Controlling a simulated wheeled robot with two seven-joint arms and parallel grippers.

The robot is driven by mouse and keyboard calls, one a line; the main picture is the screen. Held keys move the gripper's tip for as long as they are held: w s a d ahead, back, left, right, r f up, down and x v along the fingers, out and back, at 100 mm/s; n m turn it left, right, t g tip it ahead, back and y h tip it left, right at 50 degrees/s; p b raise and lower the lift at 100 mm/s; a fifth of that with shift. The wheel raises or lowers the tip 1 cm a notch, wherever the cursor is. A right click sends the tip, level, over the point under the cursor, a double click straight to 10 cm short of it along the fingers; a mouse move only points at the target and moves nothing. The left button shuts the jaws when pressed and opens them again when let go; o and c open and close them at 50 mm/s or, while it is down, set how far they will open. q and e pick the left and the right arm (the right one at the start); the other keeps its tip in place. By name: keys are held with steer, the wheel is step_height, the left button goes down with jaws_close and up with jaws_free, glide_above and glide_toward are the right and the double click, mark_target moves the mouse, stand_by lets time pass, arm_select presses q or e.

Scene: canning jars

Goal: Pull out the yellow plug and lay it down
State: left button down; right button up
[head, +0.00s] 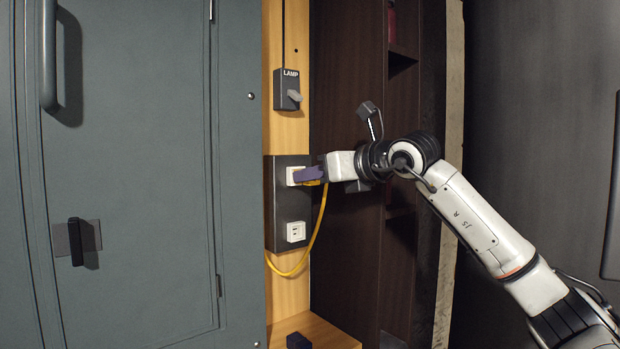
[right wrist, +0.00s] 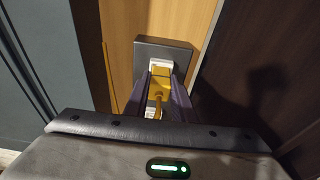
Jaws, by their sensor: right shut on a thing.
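The yellow plug (right wrist: 159,88) is between the two fingers of my right gripper (right wrist: 160,95), in front of the upper white socket (head: 294,176) on a dark wall plate (head: 282,206). My right gripper also shows in the head view (head: 308,175), shut on the plug, with its fingers at the socket. The fingers hide most of the plug in the head view, and I cannot tell how far it sits in the socket. Its yellow cord (head: 320,225) hangs down in a loop to the left. My left gripper is not in view.
A second white socket (head: 296,232) below is empty. A switch box marked LAMP (head: 287,90) is above. A grey cabinet door (head: 135,180) stands at the left. A wooden ledge (head: 318,330) with a small dark block (head: 298,341) is below.

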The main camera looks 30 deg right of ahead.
steer(key=v, duration=0.1)
steer(key=b+v, duration=0.1)
steer(key=v, duration=0.1)
steer(key=shift+f, duration=0.3)
steer(key=shift+a, duration=0.1)
